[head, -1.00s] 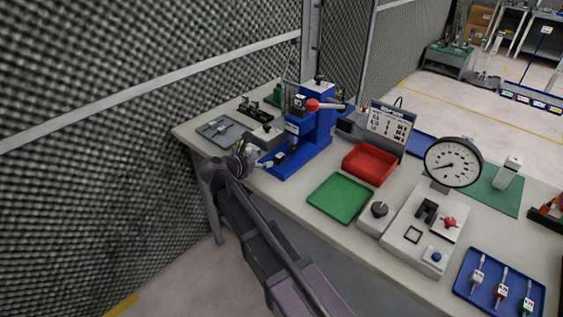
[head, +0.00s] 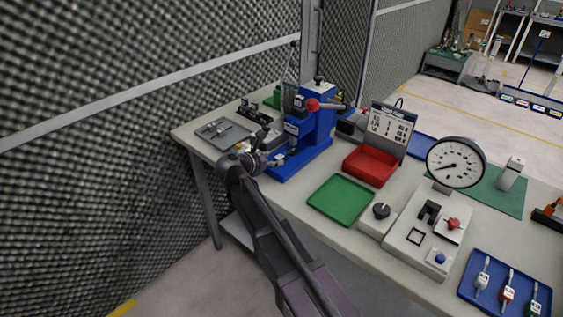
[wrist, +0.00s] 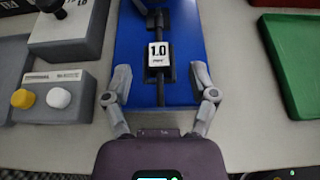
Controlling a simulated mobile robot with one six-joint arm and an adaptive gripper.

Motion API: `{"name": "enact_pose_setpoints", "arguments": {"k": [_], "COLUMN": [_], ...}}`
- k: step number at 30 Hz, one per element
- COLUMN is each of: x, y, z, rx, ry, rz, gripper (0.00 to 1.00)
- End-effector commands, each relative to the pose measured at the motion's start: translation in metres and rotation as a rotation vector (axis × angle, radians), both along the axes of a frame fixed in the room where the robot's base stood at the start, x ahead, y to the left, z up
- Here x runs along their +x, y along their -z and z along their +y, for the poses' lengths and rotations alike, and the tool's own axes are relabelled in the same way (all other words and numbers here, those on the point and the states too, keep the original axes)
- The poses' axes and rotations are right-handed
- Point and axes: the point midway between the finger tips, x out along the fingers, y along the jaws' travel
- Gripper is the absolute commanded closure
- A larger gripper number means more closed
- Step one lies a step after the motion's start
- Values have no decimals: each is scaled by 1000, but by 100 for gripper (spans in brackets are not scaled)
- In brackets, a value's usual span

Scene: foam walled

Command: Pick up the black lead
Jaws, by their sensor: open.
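A thin black lead (wrist: 160,93) with a white "1.0" tag lies on the blue base (wrist: 190,30) of the press in the wrist view, pointing toward my gripper. In the head view the blue press (head: 308,130) stands near the far left of the table, and the lead is too small to make out clearly. My gripper (wrist: 161,90) is open, one finger on each side of the lead's near end, and neither finger touches it. In the head view my gripper (head: 268,160) is low at the table's front edge, beside the press base. Its height above the lead is unclear.
A grey terminal box (wrist: 50,97) with yellow and white buttons stands left of the lead. A green tray (head: 341,199) and a red bin (head: 370,165) are to the right. A dial gauge fixture (head: 455,163) and a blue tray (head: 505,285) are farther right.

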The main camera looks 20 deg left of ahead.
Motion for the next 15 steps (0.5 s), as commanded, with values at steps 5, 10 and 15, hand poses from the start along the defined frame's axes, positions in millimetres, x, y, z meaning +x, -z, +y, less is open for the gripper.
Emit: {"name": "enact_pose_setpoints", "arguments": {"k": [5, 10, 15], "x": [19, 30, 31], "y": [11, 15, 15], "z": [-7, -12, -12], "rx": [0, 0, 0], "ry": [2, 1, 0], "rz": [0, 0, 0], "gripper": [26, 26, 26]}}
